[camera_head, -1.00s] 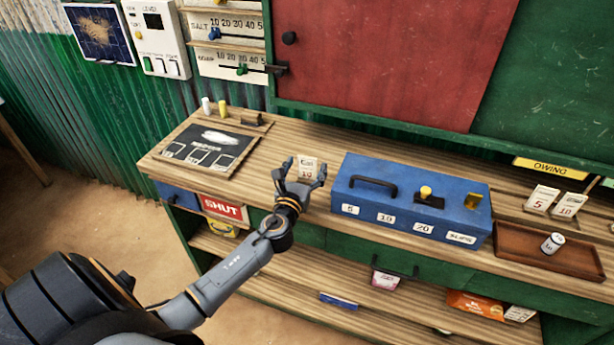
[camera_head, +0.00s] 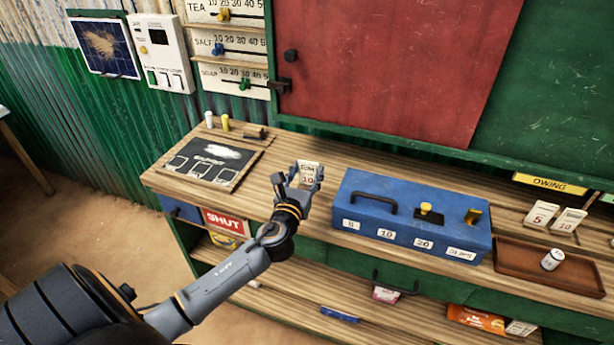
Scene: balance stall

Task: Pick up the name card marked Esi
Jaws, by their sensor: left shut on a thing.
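A small white name card (camera_head: 309,172) with a red 10 shows between the fingers of my left gripper (camera_head: 299,182). The writing above the number is too small to read surely. My left gripper is shut on this card, over the wooden counter just left of the blue box. The gripper's near parts hide the card's lower edge, so any gap to the counter is hard to judge. My right gripper is not in view.
The blue cash box (camera_head: 410,220) with a black handle stands close on the right. A slate board (camera_head: 212,164) lies to the left. A brown tray (camera_head: 520,283) holds a small white cylinder (camera_head: 552,259). Two cards, 5 (camera_head: 541,214) and 10 (camera_head: 569,220), stand behind it.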

